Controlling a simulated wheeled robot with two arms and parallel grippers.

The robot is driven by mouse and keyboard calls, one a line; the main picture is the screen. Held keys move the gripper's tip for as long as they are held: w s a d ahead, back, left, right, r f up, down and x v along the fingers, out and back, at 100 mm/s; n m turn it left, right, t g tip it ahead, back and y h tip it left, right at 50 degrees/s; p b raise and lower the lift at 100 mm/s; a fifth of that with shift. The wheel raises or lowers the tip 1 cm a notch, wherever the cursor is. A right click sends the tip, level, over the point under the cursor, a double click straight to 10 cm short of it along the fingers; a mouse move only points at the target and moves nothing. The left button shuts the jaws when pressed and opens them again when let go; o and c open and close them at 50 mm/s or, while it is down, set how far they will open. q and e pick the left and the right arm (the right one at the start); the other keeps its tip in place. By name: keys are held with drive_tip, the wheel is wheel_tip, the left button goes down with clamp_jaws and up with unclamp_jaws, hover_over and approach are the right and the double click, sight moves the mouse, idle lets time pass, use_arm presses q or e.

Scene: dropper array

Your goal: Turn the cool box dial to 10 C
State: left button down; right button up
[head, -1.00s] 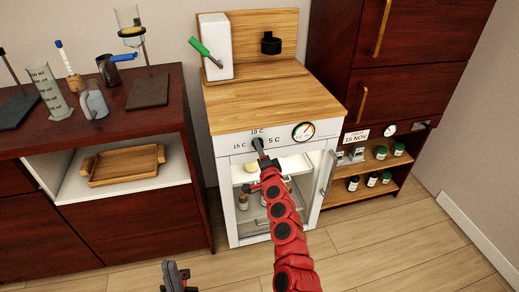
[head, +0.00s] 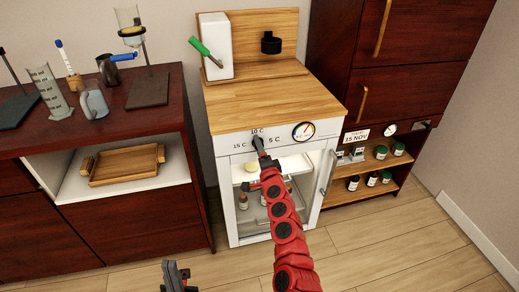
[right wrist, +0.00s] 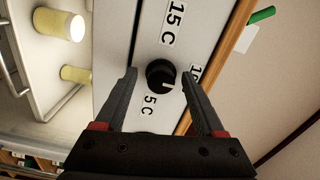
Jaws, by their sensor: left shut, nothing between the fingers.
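The cool box (head: 228,150) is a white cabinet with a glass front. Its dial (right wrist: 160,75) is a small black knob with a white mark, among labels 15 C, 10 C and 5 C. In the right wrist view the mark sits at the knob's lower right, on the side between the 5 C and 10 C labels. My right gripper (right wrist: 158,77) is open, one finger on each side of the dial, with gaps visible; contact cannot be told. In the head view my right gripper (head: 262,152) partly covers the dial. My left gripper (head: 176,275) is shut and empty, low over the floor.
A round gauge (head: 303,132) is right of the dial. A wooden top (head: 270,98) covers the cool box. A dark cabinet with a wooden tray (head: 125,165) stands left, and a shelf with several small jars (head: 380,152) stands right.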

drive_tip(key=shift+s, duration=0.1)
drive_tip(key=v, duration=1.7)
drive_tip(key=shift+s+r, duration=0.1)
